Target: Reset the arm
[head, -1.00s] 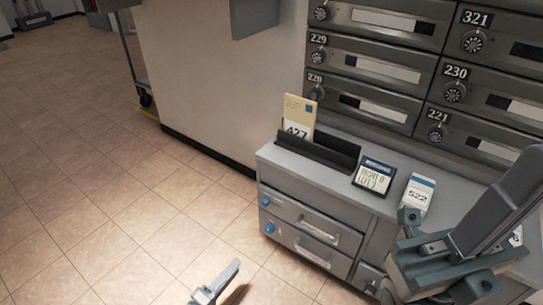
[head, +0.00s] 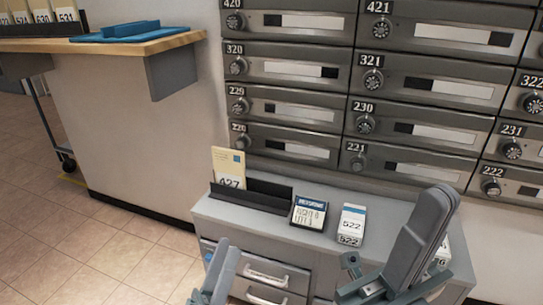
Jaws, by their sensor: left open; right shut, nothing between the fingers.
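My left gripper (head: 221,272) shows at the bottom edge, in front of the grey cabinet's drawers. It is open and empty, and most of it is below the frame. My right gripper (head: 424,225) is at the lower right, in front of the cabinet top. It is shut with nothing held, and it hides part of a white item marked with a 6 (head: 443,250) behind it.
A grey cabinet (head: 215,215) holds a black slot holder (head: 265,194) with a beige 427 card (head: 229,165), a small sign (head: 309,212) and a 522 box (head: 352,222). Numbered mailboxes (head: 300,105) line the wall.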

